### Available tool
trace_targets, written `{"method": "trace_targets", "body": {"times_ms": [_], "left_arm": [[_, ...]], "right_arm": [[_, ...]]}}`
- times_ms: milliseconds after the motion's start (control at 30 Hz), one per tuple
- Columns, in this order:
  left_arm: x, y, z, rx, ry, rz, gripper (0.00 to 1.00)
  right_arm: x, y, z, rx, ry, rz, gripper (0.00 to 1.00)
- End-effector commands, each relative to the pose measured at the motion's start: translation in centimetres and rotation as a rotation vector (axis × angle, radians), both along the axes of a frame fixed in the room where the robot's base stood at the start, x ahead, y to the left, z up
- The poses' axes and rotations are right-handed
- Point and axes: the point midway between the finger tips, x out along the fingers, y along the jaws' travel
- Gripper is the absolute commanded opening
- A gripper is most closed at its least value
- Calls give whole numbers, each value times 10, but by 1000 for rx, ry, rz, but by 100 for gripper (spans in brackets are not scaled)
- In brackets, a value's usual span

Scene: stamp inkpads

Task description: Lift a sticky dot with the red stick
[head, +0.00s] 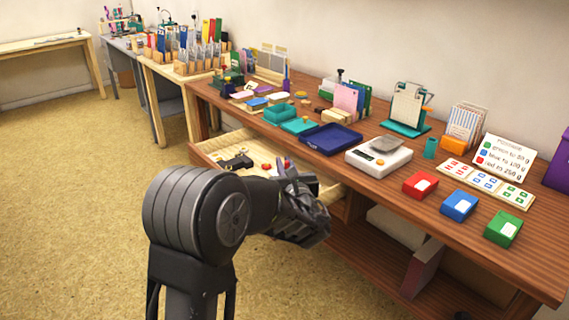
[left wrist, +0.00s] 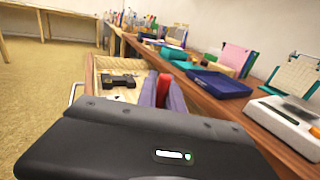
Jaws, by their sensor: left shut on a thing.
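My left gripper (head: 291,178) is over the open drawer (head: 212,147). In the left wrist view its two purple-grey fingers (left wrist: 163,96) are shut on a narrow red piece (left wrist: 164,86), which looks like the red stick. Most of the stick is hidden by the fingers and wrist. A small red round spot (head: 266,167) shows in the drawer beside the gripper; I cannot tell whether it is a sticky dot. No sticky dot can be clearly made out on the stick. My right gripper is in neither view.
A black item (head: 235,162) lies in the drawer. On the tabletop above are a navy tray (head: 331,137), a scale (head: 378,160), and red (head: 420,185), blue (head: 459,205) and green (head: 502,229) blocks. The floor (head: 80,200) at left is clear.

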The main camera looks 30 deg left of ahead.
Motion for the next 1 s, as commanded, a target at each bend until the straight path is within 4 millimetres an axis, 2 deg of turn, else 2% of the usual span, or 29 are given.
{"method": "trace_targets", "body": {"times_ms": [33, 100, 300, 1000], "left_arm": [[0, 0, -11, 1, 1, 0, 0], [0, 0, -18, 0, 0, 0, 0], [0, 0, -31, 0, -1, 0, 0], [0, 0, -34, -1, -1, 0, 0]], "right_arm": [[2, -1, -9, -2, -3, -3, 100], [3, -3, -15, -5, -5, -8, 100], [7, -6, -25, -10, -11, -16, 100], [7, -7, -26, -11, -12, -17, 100]]}}
